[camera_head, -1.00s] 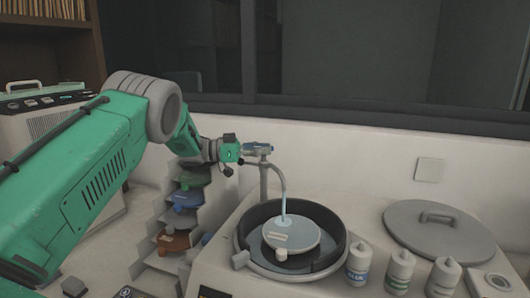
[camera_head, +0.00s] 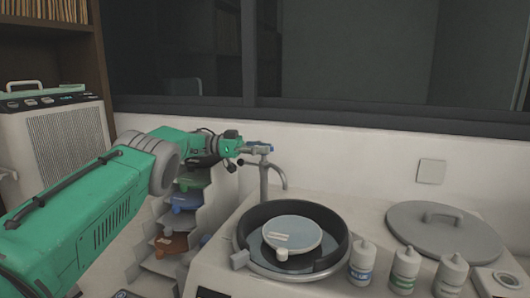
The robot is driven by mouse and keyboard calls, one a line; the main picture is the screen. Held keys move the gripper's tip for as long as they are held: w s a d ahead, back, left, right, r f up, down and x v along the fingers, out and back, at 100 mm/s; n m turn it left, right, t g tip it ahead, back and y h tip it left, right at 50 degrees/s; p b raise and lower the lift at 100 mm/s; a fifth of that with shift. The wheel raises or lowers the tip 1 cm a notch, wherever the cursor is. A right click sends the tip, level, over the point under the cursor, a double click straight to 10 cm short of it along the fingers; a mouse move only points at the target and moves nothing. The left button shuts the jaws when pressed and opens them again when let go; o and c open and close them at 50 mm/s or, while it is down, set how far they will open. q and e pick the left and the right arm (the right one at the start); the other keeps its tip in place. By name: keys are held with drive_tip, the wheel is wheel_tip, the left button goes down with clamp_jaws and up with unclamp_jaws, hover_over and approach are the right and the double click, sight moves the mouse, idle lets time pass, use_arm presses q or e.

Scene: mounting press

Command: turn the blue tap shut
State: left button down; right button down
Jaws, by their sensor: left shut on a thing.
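My left gripper (camera_head: 243,149) reaches in from the left at the handle's height and is shut on the handle's left side. The fingers are small in the picture and partly cover the handle. My right gripper is not in view.
A dark round basin (camera_head: 244,225) holding a grey disc (camera_head: 292,233) sits in front of the faucet. Several bottles (camera_head: 361,263) stand right of it, and a grey lid (camera_head: 438,228) lies behind them. A stepped rack (camera_head: 197,225) with coloured pieces stands below my left arm.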

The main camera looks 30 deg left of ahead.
use_arm(q)
drive_tip(key=shift+w+a+r, duration=0.1)
drive_tip(key=shift+r, duration=0.4)
drive_tip(key=c, duration=1.6)
unclamp_jaws()
drive_tip(key=shift+w+a+f, duration=0.15)
drive_tip(key=shift+a+f, duration=0.05)
drive_tip(key=shift+f, duration=0.2)
drive_tip(key=shift+d+r, duration=0.1)
